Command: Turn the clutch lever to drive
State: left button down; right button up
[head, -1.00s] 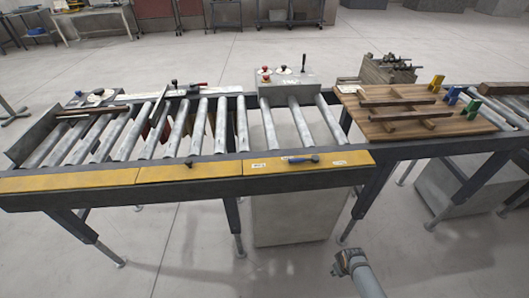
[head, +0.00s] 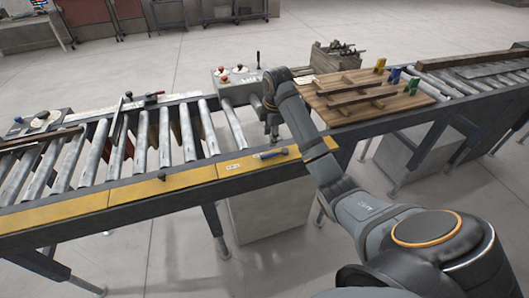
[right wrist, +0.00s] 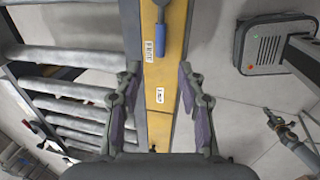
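A lever with a blue handle (head: 274,153) lies flat along the yellow front panel (head: 205,172), its grey end to the right and the blue grip pointing left. It also shows at the top of the right wrist view (right wrist: 160,38), beside small white labels too small to read. I take it as the clutch lever. My right gripper (head: 272,132) hangs above the conveyor's front edge, close to the lever. In the right wrist view its two fingers (right wrist: 158,72) are spread over the yellow panel with nothing between them; the lever is beyond the fingertips. My left gripper is out of sight.
A grey control box (head: 235,78) with red knobs and an upright black lever (head: 258,58) stands behind the gripper. Steel rollers (head: 185,130) fill the conveyor to the left. A wooden board (head: 370,100) with bars and coloured blocks lies to the right.

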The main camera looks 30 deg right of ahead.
aim_at(268, 155)
jog(key=f+p, duration=0.1)
jog(key=f, duration=0.2)
jog(key=w+f, duration=0.1)
jog(key=f, duration=0.2)
jog(key=f+p, duration=0.1)
jog(key=f, duration=0.2)
jog(key=shift+w+d+f+p, duration=0.15)
jog(key=shift+w+f+p, duration=0.05)
jog(key=shift+w+p, duration=0.2)
jog(key=shift+f, duration=0.5)
grip_shut()
